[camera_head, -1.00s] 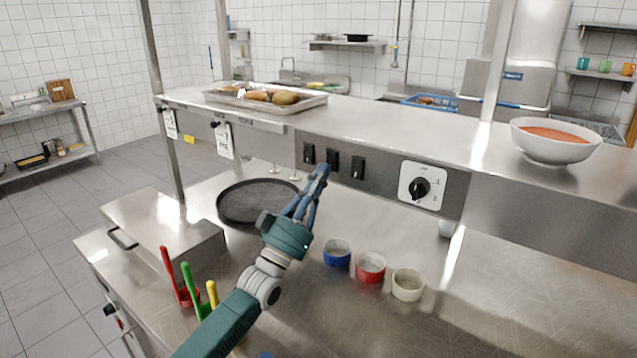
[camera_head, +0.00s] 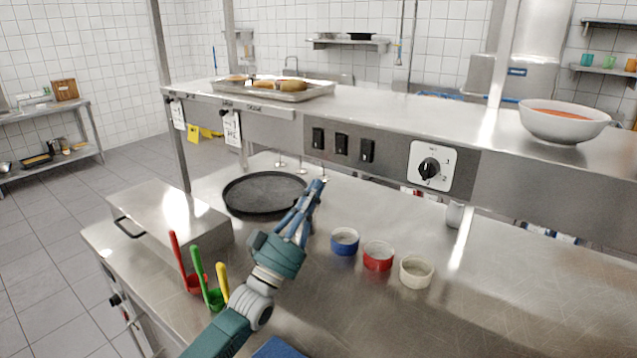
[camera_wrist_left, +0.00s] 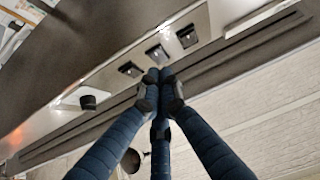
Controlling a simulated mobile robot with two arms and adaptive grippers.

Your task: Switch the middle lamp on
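Three black switches sit in a row on the steel panel under the shelf. The middle switch (camera_head: 341,145) lies between the left switch (camera_head: 318,138) and the right switch (camera_head: 367,151). My left gripper (camera_head: 317,186) is shut and empty, its blue fingertips together, in front of and below the switches. In the left wrist view the fingertips (camera_wrist_left: 160,80) appear just below the middle switch (camera_wrist_left: 157,54), which is uncovered. They look apart from it. Whether the switch is on cannot be told, and no lamp is clearly visible. My right gripper is out of view.
A white dial plate with a black knob (camera_head: 429,168) is right of the switches. Below lie a black pan (camera_head: 264,193), blue (camera_head: 344,241), red (camera_head: 378,256) and white (camera_head: 416,272) bowls, and coloured ladles (camera_head: 203,277). The shelf (camera_head: 400,115) overhangs the counter.

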